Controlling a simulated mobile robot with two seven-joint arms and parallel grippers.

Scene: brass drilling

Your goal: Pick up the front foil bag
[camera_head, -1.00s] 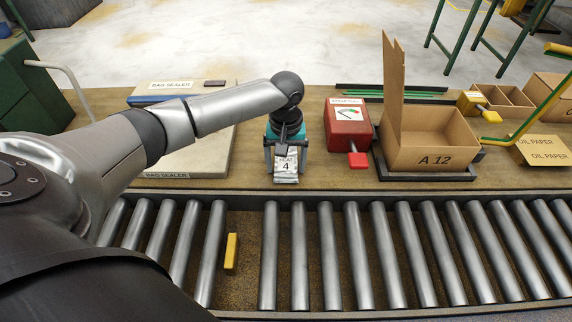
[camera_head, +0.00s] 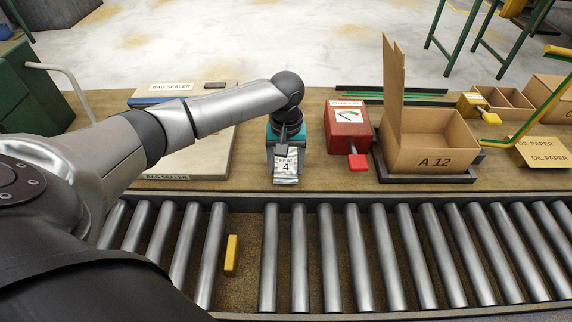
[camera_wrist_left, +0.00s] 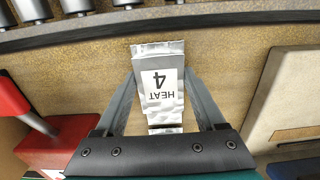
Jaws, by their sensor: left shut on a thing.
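The front foil bag (camera_head: 286,179) is silver with a white label reading HEAT 4. It is on the wooden bench, near the edge by the rollers. My left gripper (camera_head: 287,158) points down over it and is shut on it. In the left wrist view the foil bag (camera_wrist_left: 158,49) sits between the two fingers of the gripper (camera_wrist_left: 161,82), one along each side. More silver foil (camera_wrist_left: 165,130) shows behind it, close to the gripper body; I cannot tell how much is there. The gripper hides the bag's upper part in the head view. My right gripper is not in view.
A red box with a gauge (camera_head: 347,130) and red lever stands just right of the gripper. An open carton marked A 12 (camera_head: 432,158) is further right. The pale bag sealer (camera_head: 205,158) lies left, under my arm. A roller conveyor (camera_head: 385,255) runs along the front.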

